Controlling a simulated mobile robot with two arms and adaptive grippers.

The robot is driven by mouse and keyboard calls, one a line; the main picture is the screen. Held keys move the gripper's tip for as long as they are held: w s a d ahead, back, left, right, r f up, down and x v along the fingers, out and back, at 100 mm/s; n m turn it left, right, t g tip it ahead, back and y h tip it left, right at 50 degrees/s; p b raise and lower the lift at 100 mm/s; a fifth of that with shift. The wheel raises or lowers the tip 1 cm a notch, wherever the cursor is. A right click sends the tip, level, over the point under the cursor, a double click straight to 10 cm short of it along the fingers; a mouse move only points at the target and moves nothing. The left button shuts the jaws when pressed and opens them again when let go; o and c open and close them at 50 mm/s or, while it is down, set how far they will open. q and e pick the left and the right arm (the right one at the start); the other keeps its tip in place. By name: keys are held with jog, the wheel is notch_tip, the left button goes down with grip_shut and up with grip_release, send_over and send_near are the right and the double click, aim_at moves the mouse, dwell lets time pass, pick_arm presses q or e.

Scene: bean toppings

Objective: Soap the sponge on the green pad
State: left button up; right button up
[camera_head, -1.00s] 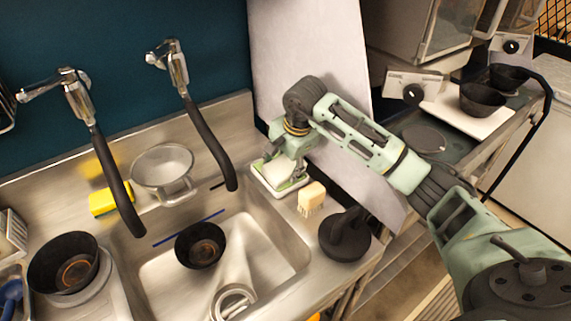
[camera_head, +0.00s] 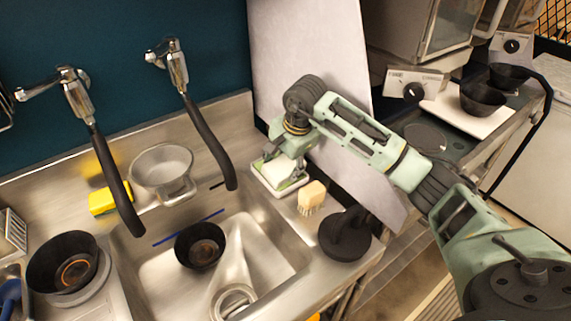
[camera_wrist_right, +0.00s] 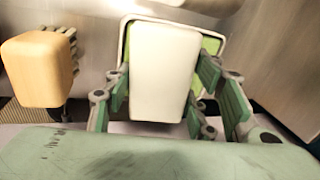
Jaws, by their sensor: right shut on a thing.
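My right gripper (camera_head: 280,166) points down at the sink's back right corner. In the right wrist view its green fingers (camera_wrist_right: 160,92) are shut on the sides of a pale, off-white sponge block (camera_wrist_right: 164,62). The sponge is over the green pad (camera_wrist_right: 211,46), which shows at its edges inside a white-rimmed tray (camera_wrist_right: 123,42). I cannot tell whether sponge and pad touch. In the head view the tray (camera_head: 300,188) stands on the sink's rim, partly hidden by the gripper. My left gripper is not in view.
A wooden brush (camera_head: 312,195) stands close right of the tray, and a black round object (camera_head: 344,236) is in front of it. The sink holds a black bowl (camera_head: 200,245). A yellow sponge (camera_head: 103,201) lies behind it, beside two black faucet hoses (camera_head: 208,140).

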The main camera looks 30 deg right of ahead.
jog(key=shift+s, duration=0.1)
dwell(0.4)
jog(key=shift+r+p, duration=2.05)
jog(key=shift+r, duration=1.45)
